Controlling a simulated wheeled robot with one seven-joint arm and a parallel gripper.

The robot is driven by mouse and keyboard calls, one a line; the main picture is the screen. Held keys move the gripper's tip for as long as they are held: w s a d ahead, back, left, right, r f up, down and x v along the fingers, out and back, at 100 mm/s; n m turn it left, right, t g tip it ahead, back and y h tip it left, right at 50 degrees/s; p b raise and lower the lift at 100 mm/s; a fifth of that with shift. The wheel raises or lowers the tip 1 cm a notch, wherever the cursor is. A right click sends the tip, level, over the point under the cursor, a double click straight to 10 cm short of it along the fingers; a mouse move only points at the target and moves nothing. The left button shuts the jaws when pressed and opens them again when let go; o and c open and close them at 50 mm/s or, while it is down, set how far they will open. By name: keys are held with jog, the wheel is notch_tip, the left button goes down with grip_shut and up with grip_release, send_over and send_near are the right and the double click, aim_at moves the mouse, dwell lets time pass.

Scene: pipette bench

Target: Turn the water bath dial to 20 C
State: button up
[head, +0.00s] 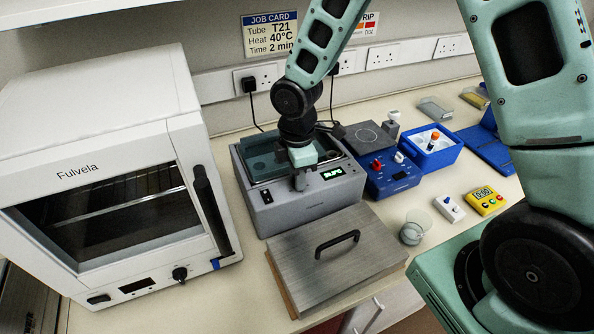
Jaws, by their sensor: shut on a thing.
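The water bath (310,205) is a grey box with an open basin, standing mid-bench to the right of the oven. A small green-lit display (332,173) sits on its front right; its digits are too small to read surely. My gripper (300,184) points down at the bath's front top, just left of the display. It is shut on the dial, which the fingers mostly hide, so its pointer and marks cannot be read.
A white oven (95,130) stands at left. A grey lid (335,262) with a black handle lies in front of the bath. A job card (270,34) reads 40°C.

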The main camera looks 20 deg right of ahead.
jog(key=shift+n, duration=0.6)
jog(key=o, duration=1)
notch_tip(320, 180, up, 17)
jog(key=b, duration=0.1)
jog(key=shift+r, duration=0.2)
jog(key=s+a+f+m+b, duration=0.2)
jog(key=s+f+m, duration=0.1)
jog(key=s, duration=0.4)
jog(key=s+a+f+m+b, duration=0.2)
jog(key=s+f+m, duration=0.1)
jog(key=s, duration=0.5)
jog(key=s+a+f+m+b, duration=0.2)
jog(key=s+f+m, duration=0.1)
jog(key=s, duration=0.4)
jog(key=shift+s+a+f+m+y+b, duration=0.2)
jog(key=shift+m+y+b, duration=0.1)
jog(key=shift+m, duration=0.4)
